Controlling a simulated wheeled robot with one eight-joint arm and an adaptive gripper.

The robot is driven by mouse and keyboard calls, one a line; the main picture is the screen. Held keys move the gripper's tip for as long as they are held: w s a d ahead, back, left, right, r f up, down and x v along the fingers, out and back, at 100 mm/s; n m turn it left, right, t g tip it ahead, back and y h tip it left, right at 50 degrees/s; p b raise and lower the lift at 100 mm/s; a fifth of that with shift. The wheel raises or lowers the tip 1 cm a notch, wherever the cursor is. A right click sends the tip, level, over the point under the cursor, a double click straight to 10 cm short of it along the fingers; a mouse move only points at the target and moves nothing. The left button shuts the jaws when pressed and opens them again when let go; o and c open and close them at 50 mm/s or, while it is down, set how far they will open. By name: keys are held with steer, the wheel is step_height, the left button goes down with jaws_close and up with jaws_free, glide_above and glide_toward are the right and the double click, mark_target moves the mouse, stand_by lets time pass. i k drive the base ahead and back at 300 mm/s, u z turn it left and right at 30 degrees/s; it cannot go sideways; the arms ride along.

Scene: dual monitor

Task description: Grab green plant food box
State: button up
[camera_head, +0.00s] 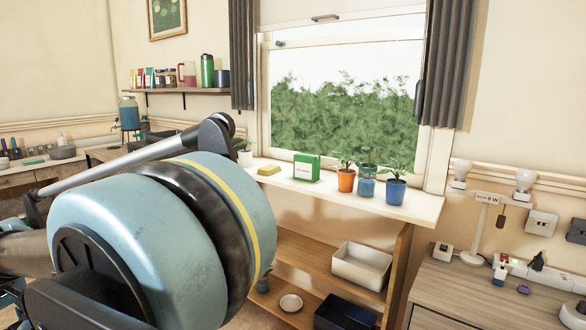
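A small green box (306,167) with a white label stands upright on the white windowsill shelf (412,208), in front of the window. It is between a flat yellow item on its left and an orange plant pot on its right. My arm's large blue-grey joint fills the lower left of the view, nearer to the camera than the sill. My gripper does not show in this view, so its state and distance from the box are hidden.
An orange pot (346,180), a teal pot (366,187) and a blue pot (395,192) stand close to the right of the box. A yellow item (269,170) lies left. A white bin (362,266) sits below. A wooden desk with a lamp (478,225) is at right.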

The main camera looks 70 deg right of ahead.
mark_target(306, 167)
steer(key=z, duration=0.05)
steer(key=k, duration=0.95)
steer(key=z, duration=2.15)
steer(key=i, duration=0.5)
